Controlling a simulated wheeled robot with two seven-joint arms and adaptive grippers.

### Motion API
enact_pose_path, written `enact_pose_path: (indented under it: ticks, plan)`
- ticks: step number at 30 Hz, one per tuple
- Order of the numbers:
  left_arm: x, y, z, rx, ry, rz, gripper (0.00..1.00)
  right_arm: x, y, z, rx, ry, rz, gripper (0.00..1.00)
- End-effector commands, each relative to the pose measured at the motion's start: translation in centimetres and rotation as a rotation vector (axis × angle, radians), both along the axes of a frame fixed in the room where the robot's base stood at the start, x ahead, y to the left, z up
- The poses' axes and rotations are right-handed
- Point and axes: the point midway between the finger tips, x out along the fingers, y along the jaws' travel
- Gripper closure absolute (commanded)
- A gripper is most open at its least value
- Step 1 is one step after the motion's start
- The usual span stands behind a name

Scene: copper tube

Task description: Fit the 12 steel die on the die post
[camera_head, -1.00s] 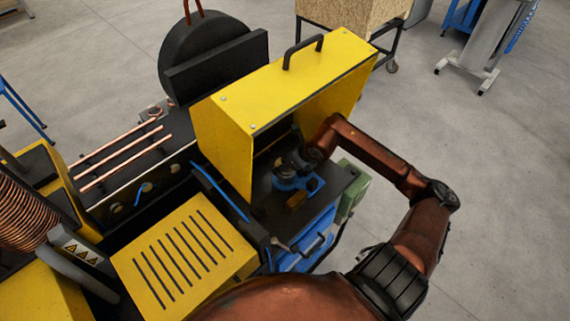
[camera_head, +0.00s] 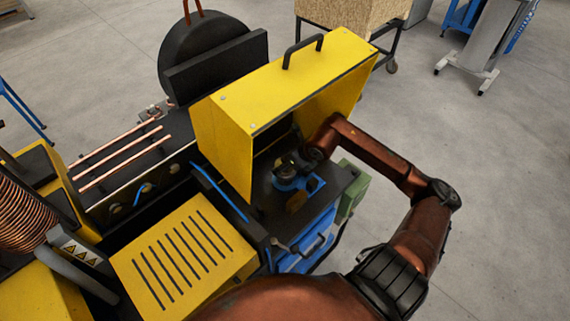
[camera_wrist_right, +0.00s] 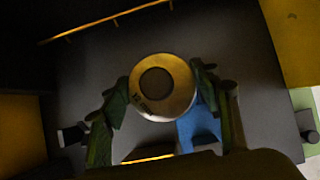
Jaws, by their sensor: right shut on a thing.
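In the head view, my right gripper (camera_head: 289,168) reaches under the yellow hood, over a blue holder on the dark bench. The blue part (camera_wrist_right: 200,127) shows just below and right of the die in the wrist view. I cannot make out the die post, nor whether the die touches it. My left gripper is not in view.
The yellow hood (camera_head: 300,85) encloses the work spot above and at the left. A slotted yellow cover (camera_head: 185,250) and copper tubes (camera_head: 118,158) are to the left. A green box (camera_head: 353,190) is at the right.

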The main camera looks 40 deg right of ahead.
Motion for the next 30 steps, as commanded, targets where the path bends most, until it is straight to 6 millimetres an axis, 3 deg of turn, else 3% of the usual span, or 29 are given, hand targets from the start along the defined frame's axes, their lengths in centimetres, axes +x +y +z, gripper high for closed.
enact_pose_path:
  ticks: [30]
  plan:
    - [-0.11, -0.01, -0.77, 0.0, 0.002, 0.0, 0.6, 0.1, 0.02, -0.29, 0.0, -0.005, -0.005, 1.0]
